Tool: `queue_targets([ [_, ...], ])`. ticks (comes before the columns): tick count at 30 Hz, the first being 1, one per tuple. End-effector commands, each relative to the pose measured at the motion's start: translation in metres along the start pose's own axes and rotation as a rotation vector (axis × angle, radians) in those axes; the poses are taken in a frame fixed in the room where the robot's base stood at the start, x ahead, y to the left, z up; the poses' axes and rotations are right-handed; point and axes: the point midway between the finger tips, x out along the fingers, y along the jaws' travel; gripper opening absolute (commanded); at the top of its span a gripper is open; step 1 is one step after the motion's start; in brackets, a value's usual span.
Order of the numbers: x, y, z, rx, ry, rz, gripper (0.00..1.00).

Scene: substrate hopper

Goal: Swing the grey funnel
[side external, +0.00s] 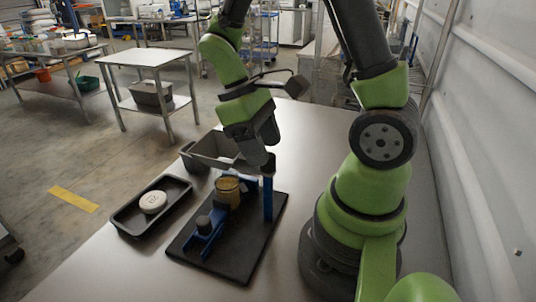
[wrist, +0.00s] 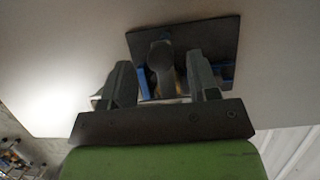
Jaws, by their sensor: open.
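The grey funnel (wrist: 160,56) shows in the wrist view as a rounded grey piece over the black board (wrist: 215,42), with a narrower part running down from it. My gripper (wrist: 161,78) is open, with one finger on each side of the funnel; I cannot tell whether either touches it. In the side view my gripper (side external: 262,150) is low beside the top of the blue post (side external: 267,198), and the funnel is hard to separate from the grey fingers there. An amber-coloured jar (side external: 228,191) stands on the board below and to the left.
A blue holder with a dark cylinder (side external: 204,224) is at the board's front left. A black tray (side external: 128,218) with a white round piece (side external: 153,202) lies left of the board. A grey bin (side external: 212,150) stands behind. The table front is clear.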

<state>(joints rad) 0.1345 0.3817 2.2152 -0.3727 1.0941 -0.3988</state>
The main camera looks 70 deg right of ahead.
Motion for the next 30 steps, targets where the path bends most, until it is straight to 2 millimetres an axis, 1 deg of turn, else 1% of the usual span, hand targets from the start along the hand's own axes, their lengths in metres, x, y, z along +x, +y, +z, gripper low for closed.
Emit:
queue_targets([
  [1,0.007,0.0,0.001,0.0,-0.005,-0.002,0.55],
  [3,0.015,0.0,0.001,0.0,-0.005,-0.001,0.55],
  [6,0.022,0.0,0.0,0.0,-0.002,0.0,0.55],
  [10,0.026,0.0,0.0,0.001,0.0,-0.001,0.55],
  [17,0.026,0.0,0.0,0.001,0.002,-0.001,0.55],
  [20,0.026,0.0,0.0,0.001,0.002,-0.001,0.34],
  [21,0.026,0.0,0.0,0.001,0.002,0.0,0.25],
  [23,0.026,0.0,0.0,0.001,0.002,0.0,0.11],
  [24,0.026,0.0,0.0,0.001,0.002,0.0,0.02],
  [25,0.026,0.0,0.0,0.001,0.002,0.0,0.0],
  [30,0.026,0.0,0.0,0.005,0.002,-0.002,0.0],
])
